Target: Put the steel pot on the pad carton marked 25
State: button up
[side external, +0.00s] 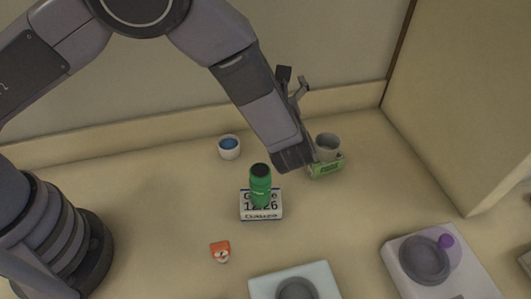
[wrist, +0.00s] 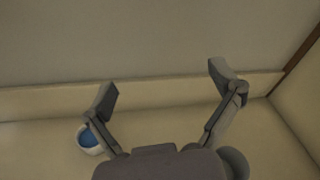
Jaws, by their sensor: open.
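A grey pot (side external: 328,141), which looks like the steel pot, is at the right of the work area in the side view. It sits at a green carton (side external: 327,169) with a pale label; I cannot tell whether it stands on it or behind it, and the label is too small to read. My gripper (side external: 293,80) is raised above and left of the pot, with its fingers apart and nothing between them.
A white cup with blue inside (side external: 229,148) stands behind. A small orange-and-white item (side external: 221,252) lies in front. Two trays (side external: 262,286) (side external: 468,285) hold round grey dishes. A wall panel (side external: 465,100) bounds the right.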

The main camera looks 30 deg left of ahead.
jog(key=s+a+r+n+g, duration=0.55)
jog(key=a+r+n, duration=0.2)
jog(key=a, duration=0.35)
jog(key=s+a+r+n+g, duration=0.6)
jog(key=a+r, duration=0.3)
jog(key=a, duration=0.3)
jog(key=s+r+n+t+h, duration=0.2)
jog(key=s+n+h, duration=0.2)
jog(key=s, duration=0.6)
jog(key=s+a+r+n+t+h, duration=0.1)
jog(key=s+r+n+h, duration=0.1)
jog(key=s+n+h, duration=0.3)
jog(key=s+n, duration=0.2)
jog(key=s, duration=0.2)
jog(key=shift+s+a+n+t, duration=0.25)
jog(key=shift+s+n+t, duration=0.1)
jog(key=shift+s, duration=0.05)
jog(key=shift+r, duration=0.15)
